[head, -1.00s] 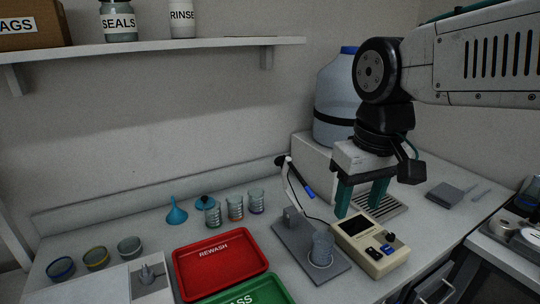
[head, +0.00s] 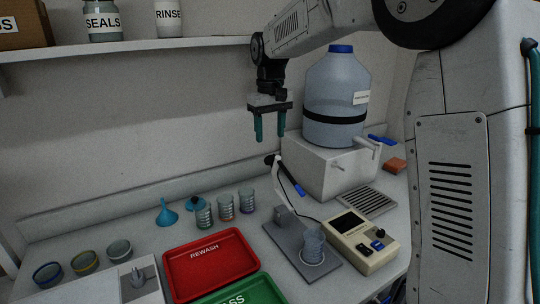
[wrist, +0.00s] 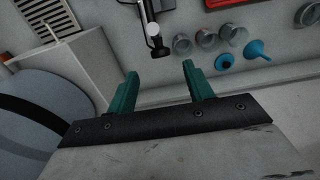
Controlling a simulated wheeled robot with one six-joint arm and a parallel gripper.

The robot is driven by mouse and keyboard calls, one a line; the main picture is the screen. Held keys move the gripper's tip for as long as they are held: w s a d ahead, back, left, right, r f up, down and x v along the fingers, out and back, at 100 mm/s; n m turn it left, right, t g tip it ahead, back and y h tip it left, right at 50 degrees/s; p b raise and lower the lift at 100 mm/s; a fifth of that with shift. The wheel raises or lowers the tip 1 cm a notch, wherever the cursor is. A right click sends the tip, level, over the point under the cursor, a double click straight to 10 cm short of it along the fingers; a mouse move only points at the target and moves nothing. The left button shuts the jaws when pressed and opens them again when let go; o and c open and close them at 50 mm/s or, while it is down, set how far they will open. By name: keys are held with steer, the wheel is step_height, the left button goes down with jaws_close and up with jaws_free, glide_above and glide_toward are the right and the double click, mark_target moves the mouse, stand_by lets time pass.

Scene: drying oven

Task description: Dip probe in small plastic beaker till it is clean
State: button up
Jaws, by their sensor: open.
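The probe (head: 293,182), dark with a blue section, hangs from a white arm on a grey stand (head: 284,217), with a black cable. A clear beaker (head: 313,247) stands upright on the stand's plate, below and right of the probe. Several clear beakers with faint coloured bands (head: 226,207) stand in a row near the wall. My gripper (head: 270,136) is open and empty, above the probe and apart from it. In the wrist view its teal fingers (wrist: 160,75) are spread, with the stand's arm (wrist: 154,32) beyond them.
A beige meter (head: 363,243) sits right of the stand. A large blue carboy (head: 338,90) stands on a white block behind. A red REWASH tray (head: 210,265) and green tray (head: 240,291) lie in front. A blue funnel (head: 167,212) is at left. A shelf (head: 150,45) hangs above.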

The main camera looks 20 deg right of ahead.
step_height(320, 180, down, 8)
steer(key=shift+r, duration=0.15)
stand_by(0.3)
jaws_close()
